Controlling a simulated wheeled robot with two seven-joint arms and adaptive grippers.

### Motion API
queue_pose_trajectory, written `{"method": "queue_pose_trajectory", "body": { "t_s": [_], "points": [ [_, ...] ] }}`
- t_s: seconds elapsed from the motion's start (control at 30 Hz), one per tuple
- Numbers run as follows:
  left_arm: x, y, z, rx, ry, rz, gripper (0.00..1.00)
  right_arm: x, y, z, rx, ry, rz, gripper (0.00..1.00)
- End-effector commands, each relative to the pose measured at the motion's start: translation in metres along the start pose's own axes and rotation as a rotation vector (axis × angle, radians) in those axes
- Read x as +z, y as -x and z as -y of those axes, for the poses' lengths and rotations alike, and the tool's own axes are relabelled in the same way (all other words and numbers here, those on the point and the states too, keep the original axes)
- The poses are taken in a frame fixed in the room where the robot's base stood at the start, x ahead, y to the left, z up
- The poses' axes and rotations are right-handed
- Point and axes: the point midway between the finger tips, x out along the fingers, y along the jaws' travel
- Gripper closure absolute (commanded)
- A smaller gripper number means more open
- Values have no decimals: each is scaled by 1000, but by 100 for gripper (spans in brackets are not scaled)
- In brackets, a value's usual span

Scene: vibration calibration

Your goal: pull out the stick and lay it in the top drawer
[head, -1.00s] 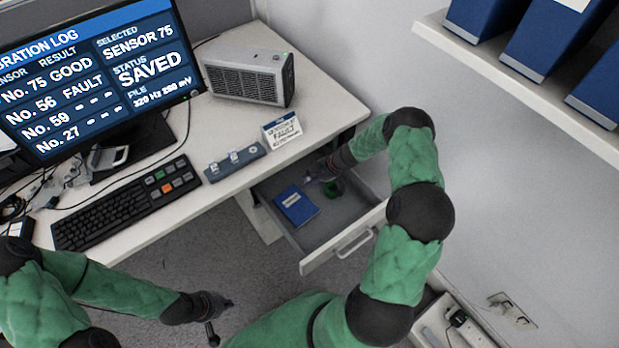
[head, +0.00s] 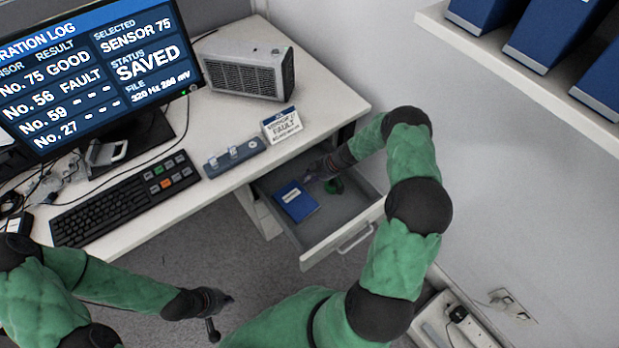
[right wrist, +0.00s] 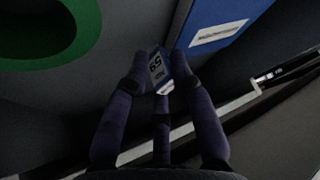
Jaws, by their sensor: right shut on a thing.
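My right gripper (right wrist: 160,85) is shut on a small white and blue block (right wrist: 157,71) labelled 59, held between its fingertips. In the head view my right gripper (head: 312,177) reaches into the open top drawer (head: 352,205), near its desk side; the held block is not clear there. I cannot tell whether this block is the stick, and I make out no other stick. My left gripper (head: 222,312) is low in the picture, away from the desk, with its fingers apart and nothing seen between them.
On the desk stand a keyboard (head: 125,198), a grey holder with small white pieces (head: 234,160), a fault card (head: 282,125), a grey box (head: 246,75) and the monitor (head: 100,70).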

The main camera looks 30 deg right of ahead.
Motion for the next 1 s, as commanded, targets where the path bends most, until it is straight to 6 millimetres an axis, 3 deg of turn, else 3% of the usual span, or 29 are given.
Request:
{"method": "queue_pose_trajectory", "body": {
  "t_s": [0.5,0.53,0.6,0.63,1.0],
  "points": [
    [0,0,0,0,0,0,100,4,-5,-1,1,0,0,100],
    [0,0,0,0,0,0,100,4,-5,-1,1,0,0,73],
    [0,0,0,0,0,0,100,4,-5,-1,1,0,0,53],
    [0,0,0,0,0,0,100,4,-5,-1,1,0,0,48],
    [0,0,0,0,0,0,100,4,-5,-2,1,0,0,48]
  ]
}}
